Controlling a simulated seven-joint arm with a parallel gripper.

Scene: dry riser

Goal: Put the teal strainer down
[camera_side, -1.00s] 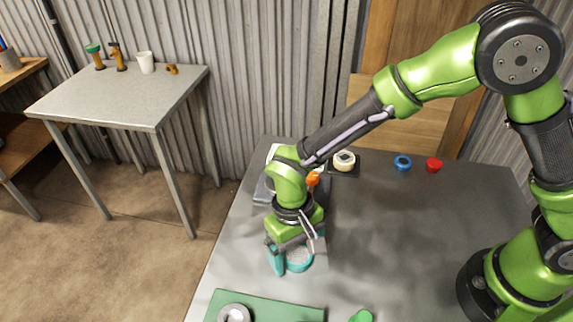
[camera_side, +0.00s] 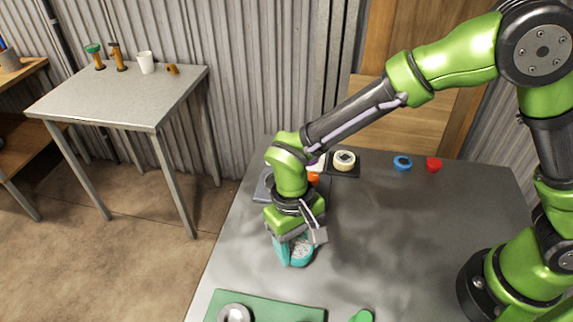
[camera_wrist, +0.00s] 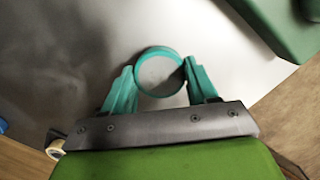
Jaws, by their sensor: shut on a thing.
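The teal strainer (camera_side: 299,261) is a round teal ring with a pale inside. In the side view it is under my gripper (camera_side: 295,252), near the left edge of the grey table. In the wrist view the strainer (camera_wrist: 159,72) sits between the tips of my gripper's teal fingers (camera_wrist: 158,78). The right fingertip meets its rim and the left one is close against it. My gripper is shut on the strainer. Whether its underside touches the table cannot be told.
A green board (camera_side: 270,309) with a grey ring (camera_side: 233,313) lies at the front. A green object (camera_side: 361,316) is beside it. Behind are a tray (camera_side: 262,188), an orange item (camera_side: 314,178), a cream roll (camera_side: 344,159), a blue ring (camera_side: 402,163) and a red piece (camera_side: 433,164). The table's middle is clear.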

